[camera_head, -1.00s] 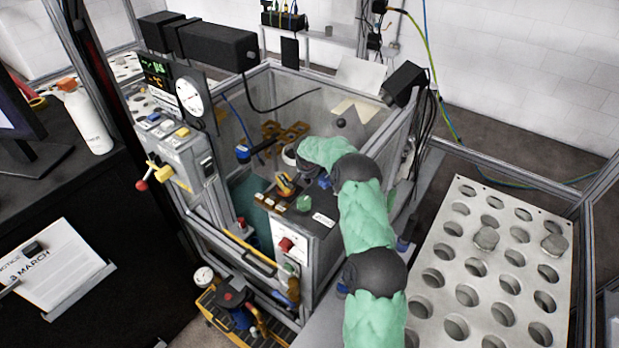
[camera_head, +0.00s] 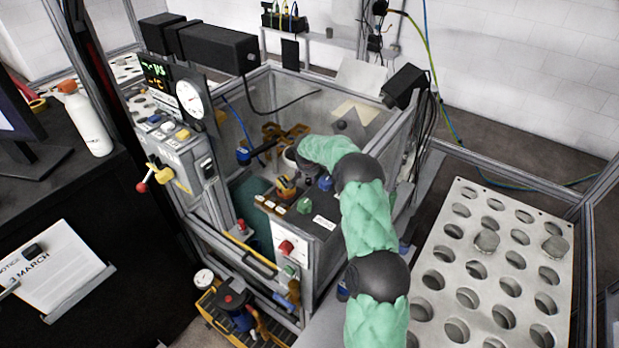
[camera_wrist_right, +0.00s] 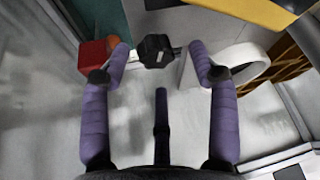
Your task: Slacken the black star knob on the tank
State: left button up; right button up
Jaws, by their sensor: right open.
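I cannot tell how deep the fingers reach along the knob. In the head view my right arm in its green sleeve reaches over the tank (camera_head: 325,85), with its hand end near the tank's middle. The fingers and the knob are not clear there. My left gripper is not in view.
A red block (camera_wrist_right: 98,56) is close to the left fingertip. A white ring-shaped part (camera_wrist_right: 252,60) is close to the right finger. A yellow bar (camera_wrist_right: 250,10) crosses above. A control panel (camera_head: 310,222) stands in front of the tank, and a perforated plate (camera_head: 480,270) lies to the right.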

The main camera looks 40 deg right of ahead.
jog(key=v, duration=1)
jog(key=shift+r, duration=0.35)
jog(key=shift+a, duration=0.1)
jog(key=w+d+f+m, duration=0.1)
jog(key=f+m, duration=0.1)
jog(key=f, duration=0.1)
jog(key=w+d+f+m+g, duration=0.1)
jog(key=f+m, duration=0.1)
jog(key=f, duration=0.2)
jog(key=w+d+f+m+g+h, duration=0.1)
jog(key=f+m, duration=0.1)
jog(key=f, duration=0.2)
jog(key=shift+f, duration=0.2)
jog(key=shift+a, duration=0.1)
jog(key=c, duration=1.1)
